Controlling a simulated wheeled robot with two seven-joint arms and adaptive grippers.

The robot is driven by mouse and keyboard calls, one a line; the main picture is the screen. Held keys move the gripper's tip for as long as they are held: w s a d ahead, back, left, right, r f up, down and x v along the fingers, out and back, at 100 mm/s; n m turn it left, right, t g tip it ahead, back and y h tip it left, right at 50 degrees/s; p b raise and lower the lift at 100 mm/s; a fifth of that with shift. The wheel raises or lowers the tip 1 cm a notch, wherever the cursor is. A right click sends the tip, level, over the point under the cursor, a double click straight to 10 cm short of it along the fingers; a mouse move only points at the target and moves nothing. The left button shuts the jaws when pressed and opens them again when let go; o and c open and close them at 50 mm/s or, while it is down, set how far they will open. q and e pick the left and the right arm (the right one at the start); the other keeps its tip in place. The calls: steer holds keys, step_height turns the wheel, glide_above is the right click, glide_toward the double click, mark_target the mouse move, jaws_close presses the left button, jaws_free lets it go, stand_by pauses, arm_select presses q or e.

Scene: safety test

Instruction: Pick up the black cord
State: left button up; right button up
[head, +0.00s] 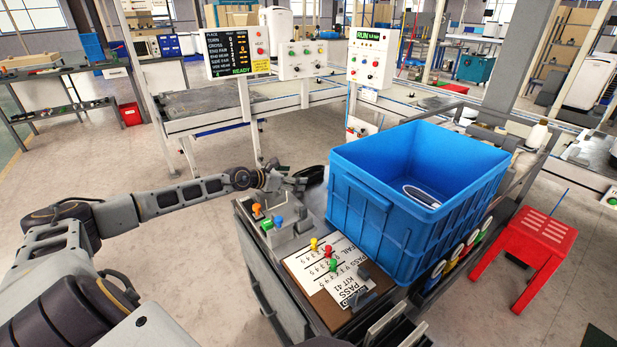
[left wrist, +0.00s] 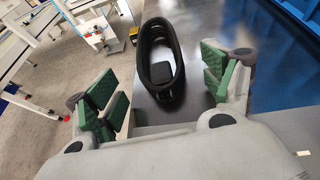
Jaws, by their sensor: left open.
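The black cord (head: 311,173) lies as a coil on the back left corner of the grey bench top, left of the blue crate. My left gripper (head: 290,181) reaches the coil from the left in the head view. In the left wrist view the gripper (left wrist: 163,88) is open, with green pads on both sides of the coil. Gaps show between the pads and the cord. The coil's near end is between or just beyond the fingertips. My right gripper is not in view.
A large blue crate (head: 366,222) stands right of the cord, with a dark oval item (head: 421,196) inside. Coloured pegs (head: 266,224) and a white label board (head: 318,265) are nearer on the bench. A red stool (head: 530,243) is at the right.

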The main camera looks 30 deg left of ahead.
arm_select(q)
steer(key=shift+w+d+f, duration=0.15)
steer(key=shift+w+d, duration=0.05)
steer(key=shift+w, duration=0.2)
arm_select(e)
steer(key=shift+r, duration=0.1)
arm_select(q)
steer(key=c, duration=1.2)
steer(key=shift+r+p, duration=0.35)
steer(key=shift+r, duration=0.45)
step_height(320, 180, up, 8)
steer(key=p, duration=0.2)
steer(key=shift+r+p, duration=0.25)
steer(key=shift+p, duration=0.1)
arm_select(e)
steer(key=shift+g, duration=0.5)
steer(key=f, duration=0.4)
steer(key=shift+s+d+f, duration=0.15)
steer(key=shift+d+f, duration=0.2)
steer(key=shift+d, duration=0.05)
